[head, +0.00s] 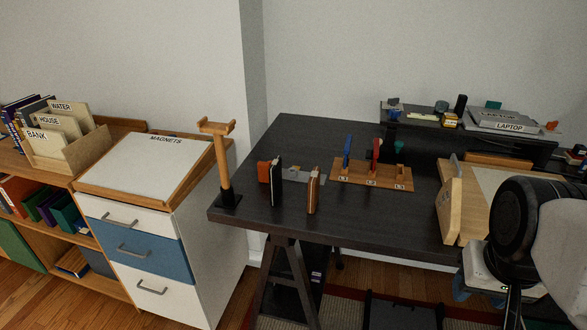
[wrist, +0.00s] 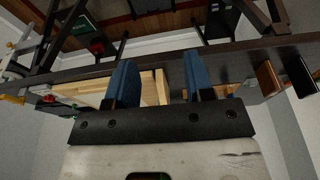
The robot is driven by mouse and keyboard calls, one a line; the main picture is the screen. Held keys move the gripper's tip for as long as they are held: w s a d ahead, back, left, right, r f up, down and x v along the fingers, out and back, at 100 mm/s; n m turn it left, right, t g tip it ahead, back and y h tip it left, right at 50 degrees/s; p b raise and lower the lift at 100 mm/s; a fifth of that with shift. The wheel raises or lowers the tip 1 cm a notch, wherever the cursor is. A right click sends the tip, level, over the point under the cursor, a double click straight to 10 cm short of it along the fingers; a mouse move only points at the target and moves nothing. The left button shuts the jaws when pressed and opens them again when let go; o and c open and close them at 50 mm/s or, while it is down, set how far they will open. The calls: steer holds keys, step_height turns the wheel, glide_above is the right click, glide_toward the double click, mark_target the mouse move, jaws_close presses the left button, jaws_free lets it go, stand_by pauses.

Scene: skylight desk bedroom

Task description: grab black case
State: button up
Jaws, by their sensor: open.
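A thin black case (head: 276,184) stands upright near the left front of the dark desk (head: 355,228). It also shows at the right side of the wrist view (wrist: 297,74). An orange-brown item (head: 263,171) stands close behind its left side. A brown upright case (head: 313,192) with a dark side stands apart to its right. My gripper (wrist: 160,62) is open and empty in the wrist view, with two blue fingers, and the black case is well off to their right there. In the head view only my arm shows at the right; the fingers are hidden.
A wooden post stand (head: 222,165) stands at the desk's left corner. A wooden rack (head: 372,175) with blue and red items sits behind the cases. A wooden box (head: 450,207) stands to the right. Bare desk lies between the brown case and this box.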

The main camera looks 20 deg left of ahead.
steer(key=o, duration=1)
steer(key=shift+a, duration=0.1)
steer(key=m+g+y, duration=0.3)
steer(key=m+y, duration=1.1)
steer(key=m, duration=0.4)
glide_toward(279, 162)
steer(key=a, duration=0.3)
steer(key=shift+s+f, duration=0.3)
steer(key=shift+f, duration=0.1)
steer(key=shift+a, duration=0.1)
steer(key=shift+x, duration=1.2)
